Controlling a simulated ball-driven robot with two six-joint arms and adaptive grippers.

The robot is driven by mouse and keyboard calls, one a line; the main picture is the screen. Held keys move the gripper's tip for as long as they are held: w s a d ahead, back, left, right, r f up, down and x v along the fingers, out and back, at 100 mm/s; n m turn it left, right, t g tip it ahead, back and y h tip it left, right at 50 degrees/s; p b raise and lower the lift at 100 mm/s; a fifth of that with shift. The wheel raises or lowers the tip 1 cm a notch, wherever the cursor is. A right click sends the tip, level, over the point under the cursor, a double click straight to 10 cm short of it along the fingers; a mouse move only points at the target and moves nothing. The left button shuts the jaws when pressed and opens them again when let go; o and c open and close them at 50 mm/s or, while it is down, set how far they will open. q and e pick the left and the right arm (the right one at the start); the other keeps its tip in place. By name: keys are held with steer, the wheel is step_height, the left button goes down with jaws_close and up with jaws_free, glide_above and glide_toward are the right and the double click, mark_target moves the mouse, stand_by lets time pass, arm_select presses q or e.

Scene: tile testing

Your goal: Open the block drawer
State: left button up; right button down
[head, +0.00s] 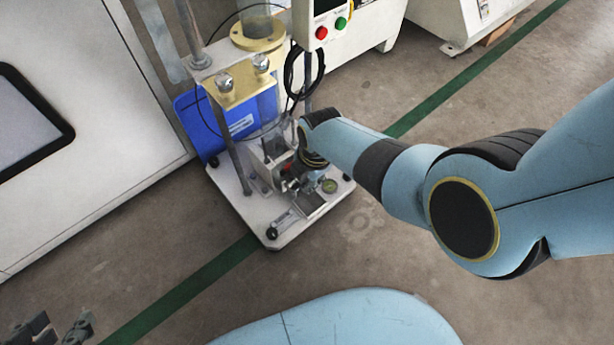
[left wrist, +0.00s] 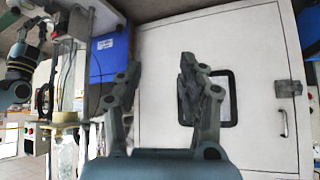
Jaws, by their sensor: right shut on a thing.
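The testing machine stands on a white base plate (head: 285,233). The block drawer (head: 307,203) appears to be the small metal assembly low on this plate, partly covered by my right wrist. My right gripper (head: 290,178) is at this assembly, small and partly hidden, and is shut on what looks like the drawer; the exact grip point is unclear. My left gripper (head: 62,328) is at the bottom left of the head view, away from the machine. In the left wrist view its two fingers (left wrist: 160,68) are spread with nothing between them.
A blue bin (head: 201,128) stands behind the machine's posts. A control box (head: 330,28) with red and green buttons is above, with a black cable. A large white cabinet (head: 105,105) is on the left. The floor (head: 365,265) in front is clear.

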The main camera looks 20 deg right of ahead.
steer(key=shift+s+d, duration=0.1)
steer(key=shift+s, duration=0.15)
arm_select(q)
steer(key=s+r+g+p, duration=0.3)
steer(key=r+g+p, duration=0.2)
steer(key=p, duration=0.1)
steer(key=shift+s+a+g, duration=0.35)
steer(key=shift+a+g, duration=0.05)
steer(key=shift+a, duration=0.05)
arm_select(e)
steer(key=s+d, duration=0.3)
steer(key=s, duration=0.7)
steer(key=shift+s+d, duration=0.15)
steer(key=shift+d, duration=0.2)
steer(key=c, duration=1.5)
jaws_free()
steer(key=shift+o, duration=0.4)
step_height(320, 180, up, 12)
steer(key=s, duration=0.2)
steer(key=shift+d, duration=0.35)
